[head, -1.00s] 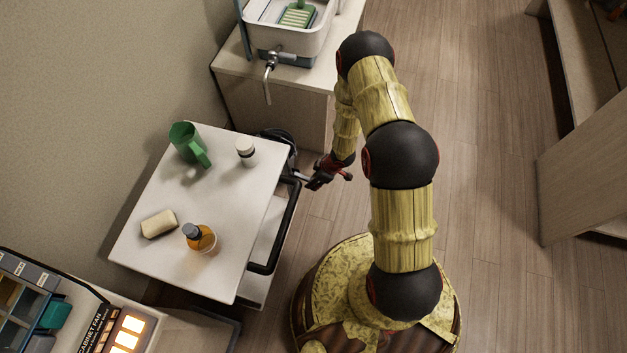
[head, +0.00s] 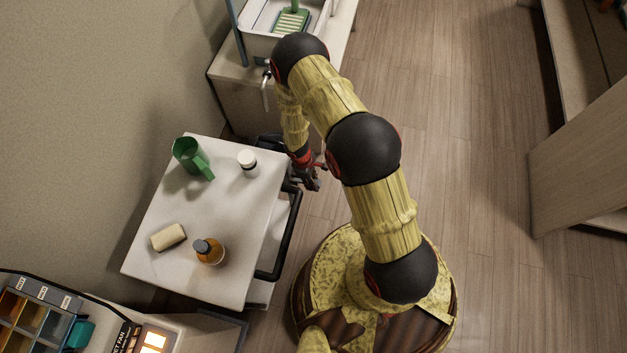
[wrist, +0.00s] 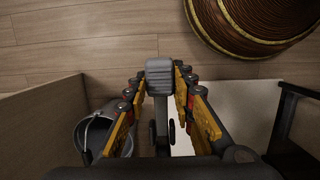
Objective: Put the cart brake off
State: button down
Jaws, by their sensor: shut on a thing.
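The cart (head: 225,205) has a white top and a black handle rail (head: 287,240) along its right side. My gripper (head: 308,181) is beside the cart's far right corner, just outside the rail. In the wrist view my gripper (wrist: 158,82) has its two yellow-and-black fingers on either side of a dark grey lever with a ridged end pad (wrist: 160,75), and is shut on it. This appears to be the brake lever. Its lower part runs down between the fingers. In the head view the arm and gripper hide most of the lever, so its angle is unclear.
A green jug (head: 188,158), a white-capped jar (head: 248,162), a tan block (head: 168,237) and an amber bottle (head: 209,251) stand on the cart. A basin cabinet (head: 232,97) is behind it. A grey bucket (wrist: 98,130) shows in the wrist view. Floor is clear on the right.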

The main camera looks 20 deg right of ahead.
jog(key=shift+w+r, duration=0.1)
dwell(0.4)
jog(key=c, duration=1.5)
grip_release()
jog(key=v, duration=1.2)
jog(key=shift+a, duration=0.1)
jog(key=shift+c, duration=0.2)
